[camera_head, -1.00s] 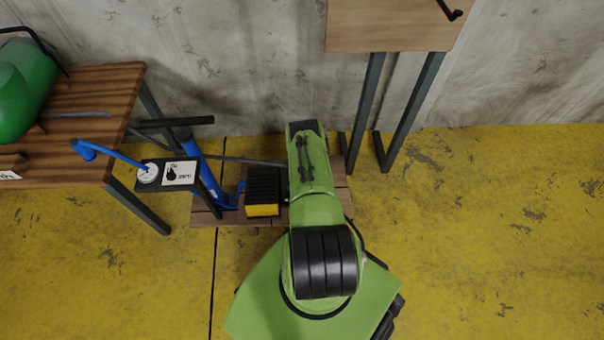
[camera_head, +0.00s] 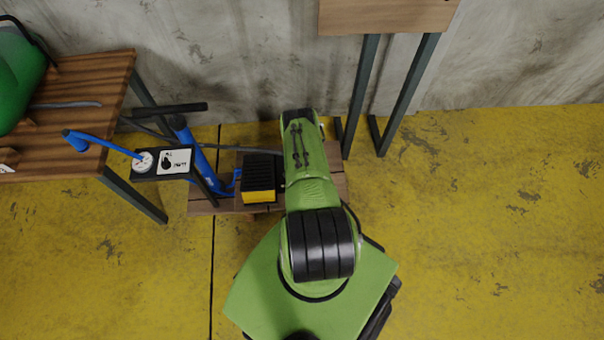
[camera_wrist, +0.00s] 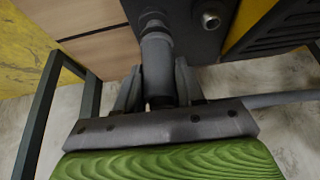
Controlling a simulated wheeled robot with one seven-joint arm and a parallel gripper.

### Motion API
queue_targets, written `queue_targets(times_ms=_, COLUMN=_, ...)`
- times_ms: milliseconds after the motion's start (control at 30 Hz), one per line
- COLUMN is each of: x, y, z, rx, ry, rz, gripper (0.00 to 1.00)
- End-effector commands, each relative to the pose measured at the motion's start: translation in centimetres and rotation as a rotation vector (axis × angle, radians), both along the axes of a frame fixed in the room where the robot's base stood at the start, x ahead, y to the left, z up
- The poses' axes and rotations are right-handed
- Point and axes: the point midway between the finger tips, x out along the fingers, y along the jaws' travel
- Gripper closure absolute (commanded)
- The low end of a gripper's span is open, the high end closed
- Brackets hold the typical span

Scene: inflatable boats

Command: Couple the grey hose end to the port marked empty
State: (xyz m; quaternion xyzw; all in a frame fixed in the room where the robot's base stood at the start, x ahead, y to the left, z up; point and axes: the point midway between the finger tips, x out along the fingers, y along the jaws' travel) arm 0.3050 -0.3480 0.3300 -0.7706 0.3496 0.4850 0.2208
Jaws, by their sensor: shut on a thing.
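The grey hose end (camera_wrist: 157,62) is in my gripper (camera_wrist: 158,88) in the wrist view, with one finger on each side of it. Its far tip meets or overlaps a dark panel (camera_wrist: 180,45); I cannot tell whether it is seated in a port there. A bare round metal port (camera_wrist: 210,20) shows on the panel to the right of the hose end. No port label is readable. In the head view my arm hides my gripper and the hose end. A black and yellow unit (camera_head: 260,177) sits just left of my arm.
A blue pump (camera_head: 195,155) and a gauge stand (camera_head: 172,161) are to the left, near a wooden table (camera_head: 100,80) with a green object (camera_head: 18,75). A tall wooden stand (camera_head: 390,18) is behind on the right. The yellow floor at right is clear.

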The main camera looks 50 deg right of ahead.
Motion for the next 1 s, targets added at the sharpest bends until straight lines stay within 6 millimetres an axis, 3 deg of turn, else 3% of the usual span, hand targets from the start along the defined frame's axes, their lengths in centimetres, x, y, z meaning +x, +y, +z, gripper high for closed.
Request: queue_targets(times_ms=1000, x=0.0, y=0.0, z=-1.4, rx=0.001, ry=0.001, rz=0.000, gripper=0.96)
